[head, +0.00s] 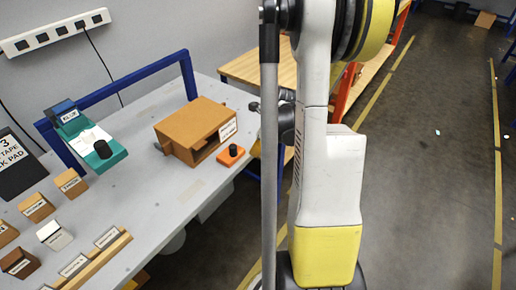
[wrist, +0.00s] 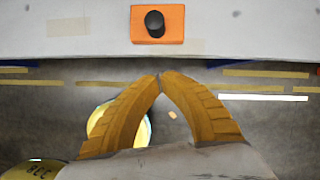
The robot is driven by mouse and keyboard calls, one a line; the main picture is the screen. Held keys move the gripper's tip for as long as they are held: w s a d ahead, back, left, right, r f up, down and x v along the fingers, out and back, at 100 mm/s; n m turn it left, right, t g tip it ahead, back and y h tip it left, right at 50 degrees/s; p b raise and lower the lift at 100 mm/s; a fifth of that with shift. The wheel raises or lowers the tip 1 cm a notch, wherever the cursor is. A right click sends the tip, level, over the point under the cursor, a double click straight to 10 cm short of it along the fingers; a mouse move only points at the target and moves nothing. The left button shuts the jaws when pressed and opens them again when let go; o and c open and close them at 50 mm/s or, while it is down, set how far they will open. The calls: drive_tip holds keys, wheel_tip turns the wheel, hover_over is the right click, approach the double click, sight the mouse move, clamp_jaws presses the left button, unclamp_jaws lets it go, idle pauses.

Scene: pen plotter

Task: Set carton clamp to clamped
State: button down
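An orange block with an upright black knob (head: 231,155) sits near the table's right edge, beside a brown carton-like box (head: 192,128) with an open front and a white label too small to read. I take the orange block to be the carton clamp, but cannot read its setting. In the wrist view the orange block (wrist: 142,34) lies near the table edge at the top. My gripper (wrist: 160,76) has its yellow fingers' tips together, with nothing between them, below the block in the picture and apart from it. In the head view my arm mostly hides the gripper.
The grey table (head: 140,230) also carries a teal device with a black knob (head: 97,147), several small labelled blocks and a wooden label rail (head: 95,262). A blue frame (head: 130,88) stands behind. A wooden bench (head: 262,70) is beyond.

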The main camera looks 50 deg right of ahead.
sight(234, 146)
drive_tip(key=w+f, duration=0.1)
drive_tip(key=w+a+f+b, duration=0.1)
drive_tip(key=w, duration=0.1)
drive_tip(key=w+f+b, duration=0.1)
drive_tip(key=w, duration=0.1)
drive_tip(key=shift+w+a+f, duration=0.2)
drive_tip(key=shift+a+f, duration=0.05)
drive_tip(key=shift+f, duration=0.1)
drive_tip(key=w, duration=0.4)
drive_tip(key=shift+w+a, duration=0.2)
drive_tip(key=shift+w, duration=0.2)
drive_tip(key=shift+s, duration=0.15)
